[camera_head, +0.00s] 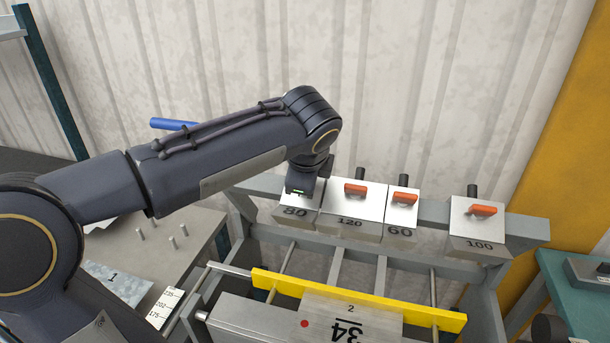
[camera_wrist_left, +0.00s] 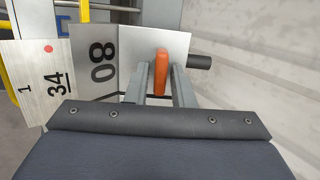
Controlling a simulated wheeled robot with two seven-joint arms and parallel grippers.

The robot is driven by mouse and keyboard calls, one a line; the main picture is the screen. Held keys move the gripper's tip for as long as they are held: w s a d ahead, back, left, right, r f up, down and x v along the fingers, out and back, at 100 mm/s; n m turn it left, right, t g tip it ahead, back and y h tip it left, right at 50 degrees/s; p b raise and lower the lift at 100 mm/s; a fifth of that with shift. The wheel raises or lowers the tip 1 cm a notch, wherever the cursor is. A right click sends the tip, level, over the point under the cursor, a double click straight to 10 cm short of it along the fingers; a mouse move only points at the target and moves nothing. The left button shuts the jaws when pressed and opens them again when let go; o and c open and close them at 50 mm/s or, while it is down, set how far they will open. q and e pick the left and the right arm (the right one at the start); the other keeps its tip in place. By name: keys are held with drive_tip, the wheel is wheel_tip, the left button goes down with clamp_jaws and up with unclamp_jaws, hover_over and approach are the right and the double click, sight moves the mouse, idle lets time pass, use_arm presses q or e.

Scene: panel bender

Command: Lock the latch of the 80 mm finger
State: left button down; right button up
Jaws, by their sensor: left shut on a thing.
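The 80 mm finger (camera_head: 294,213) hangs at the left end of the grey rail, its number facing front. Its plate also shows in the left wrist view (camera_wrist_left: 135,45). Its orange latch (camera_wrist_left: 161,72) lies along the line of the number in the wrist view; in the head view my gripper hides it. My left gripper (camera_wrist_left: 161,84) is shut on this latch, with one finger on each side. In the head view the gripper (camera_head: 301,186) reaches down over the 80 finger from above. My right gripper is in neither view.
Fingers marked 120 (camera_head: 350,222), 60 (camera_head: 401,228) and 100 (camera_head: 477,238) hang to the right on the rail (camera_head: 525,227), each with an orange latch. A yellow bar (camera_head: 380,304) and a plate marked 34 (camera_head: 345,322) lie in front. A pegged table (camera_head: 160,265) stands left.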

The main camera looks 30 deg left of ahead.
use_arm(q)
drive_tip(key=shift+m, duration=0.3)
drive_tip(key=c, duration=1.5)
unclamp_jaws()
drive_tip(key=shift+r, duration=0.1)
drive_tip(key=v, duration=0.7)
drive_tip(key=shift+s+d+r, duration=0.15)
drive_tip(key=shift+s+r, duration=0.1)
drive_tip(key=shift+s, duration=0.05)
drive_tip(key=s+d+f+n+h, duration=0.1)
drive_tip(key=s+f+n+h, duration=0.1)
drive_tip(key=s+f+n, duration=0.3)
drive_tip(key=s+d+f+n+h, duration=0.1)
drive_tip(key=s+f+n+h, duration=0.1)
drive_tip(key=s+f+n, duration=0.4)
drive_tip(key=s+d+f+n+h, duration=0.2)
drive_tip(key=s+f+n+h, duration=0.1)
drive_tip(key=s+f+n, duration=0.2)
drive_tip(key=shift+s+d+f+n, duration=0.15)
drive_tip(key=shift+s+f, duration=0.2)
drive_tip(key=shift+f, duration=0.4)
drive_tip(key=shift+s+a+f+n, duration=0.1)
drive_tip(key=shift+s+f, duration=0.25)
drive_tip(key=shift+f, duration=0.35)
drive_tip(key=shift+s+d+f+n, duration=0.15)
drive_tip(key=shift+s+f, duration=0.25)
drive_tip(key=shift+f, duration=0.35)
